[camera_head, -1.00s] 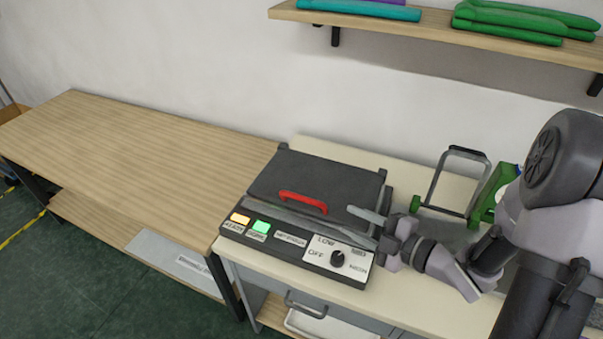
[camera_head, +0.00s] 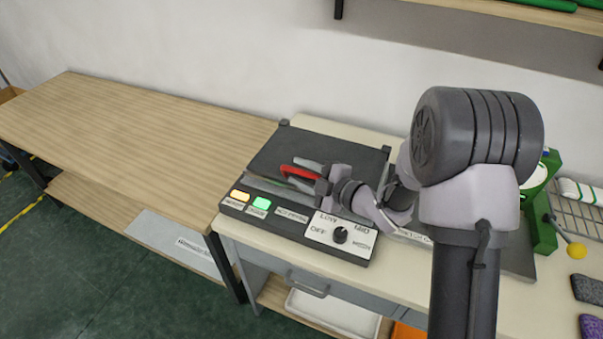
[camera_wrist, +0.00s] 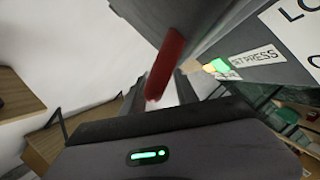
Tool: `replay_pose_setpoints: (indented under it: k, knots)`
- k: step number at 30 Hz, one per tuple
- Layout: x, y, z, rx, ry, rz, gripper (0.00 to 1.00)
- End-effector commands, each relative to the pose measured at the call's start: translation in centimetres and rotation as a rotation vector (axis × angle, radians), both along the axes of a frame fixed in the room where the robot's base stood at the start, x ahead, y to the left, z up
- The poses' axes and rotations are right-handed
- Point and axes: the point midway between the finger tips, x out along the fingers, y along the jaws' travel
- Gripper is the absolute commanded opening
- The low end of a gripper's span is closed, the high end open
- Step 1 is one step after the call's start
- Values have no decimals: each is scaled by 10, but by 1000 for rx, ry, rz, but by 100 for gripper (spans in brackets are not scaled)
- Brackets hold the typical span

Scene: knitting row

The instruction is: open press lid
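The press (camera_head: 340,236) stands on the cream counter, with a dark lid (camera_head: 335,150) lying flat and closed on it. A red bar handle (camera_head: 287,170) sits at the lid's front edge; it also shows in the wrist view (camera_wrist: 166,62). My gripper (camera_head: 303,175) is at this handle, with one light grey finger behind the bar and the other in front of it. The fingers are apart, and I see no clear contact on the bar. My wrist hides the right end of the handle and part of the lid.
The press front has lit orange and green buttons and a dark knob (camera_head: 340,235). A wooden table (camera_head: 140,130) stands left, its top clear. A shelf (camera_head: 520,12) hangs above right. A green device (camera_head: 540,205) stands right of my arm.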

Motion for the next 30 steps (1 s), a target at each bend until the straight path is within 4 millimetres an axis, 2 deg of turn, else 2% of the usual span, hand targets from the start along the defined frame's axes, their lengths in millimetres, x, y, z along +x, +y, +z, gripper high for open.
replay_pose_setpoints:
  k: [3, 9, 30]
  knots:
    - [0, 0, 0, 0, 0, 0, 36]
    - [0, -1, 0, 0, 0, 0, 0]
    - [0, -1, 0, 0, 0, 0, 0]
